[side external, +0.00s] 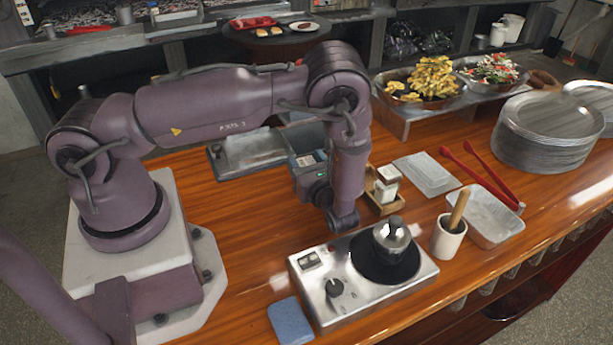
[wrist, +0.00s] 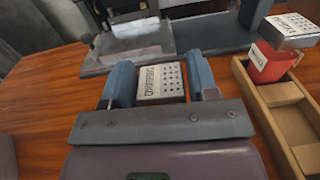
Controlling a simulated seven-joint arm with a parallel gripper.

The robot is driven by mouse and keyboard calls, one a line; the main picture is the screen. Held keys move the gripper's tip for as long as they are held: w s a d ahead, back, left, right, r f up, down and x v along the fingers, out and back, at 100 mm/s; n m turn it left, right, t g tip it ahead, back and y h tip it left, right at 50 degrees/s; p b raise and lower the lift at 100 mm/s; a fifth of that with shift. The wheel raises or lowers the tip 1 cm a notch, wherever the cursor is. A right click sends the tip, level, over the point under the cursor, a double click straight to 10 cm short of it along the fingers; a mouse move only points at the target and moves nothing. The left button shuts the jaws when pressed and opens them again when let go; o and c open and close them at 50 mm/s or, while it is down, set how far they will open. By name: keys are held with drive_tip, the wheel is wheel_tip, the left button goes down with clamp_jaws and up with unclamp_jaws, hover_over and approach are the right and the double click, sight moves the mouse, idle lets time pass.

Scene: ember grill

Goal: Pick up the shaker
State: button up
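A pale shaker (wrist: 161,82) with a label and rows of holes on its top sits between the two blue-grey fingers of my gripper (wrist: 160,84) in the wrist view. Both fingers lie against its sides, so my gripper appears shut on it. Its lower part is hidden. In the side external view my arm largely hides the fingers and this shaker. A second shaker, red with a metal perforated top (wrist: 286,36), stands in the wooden caddy (wrist: 285,95), to the right of my gripper. The caddy (side external: 383,207) also shows in the side external view, right of my arm.
A burner unit (side external: 310,283) with a metal pot (side external: 392,240) stands in front. A mortar (side external: 447,240), red tongs (side external: 485,180), a metal tray (side external: 483,218) and stacked plates (side external: 545,135) stand to the right. A flat metal plate (wrist: 135,50) lies beyond my gripper.

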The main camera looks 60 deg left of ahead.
drive_tip(key=c, duration=0.6)
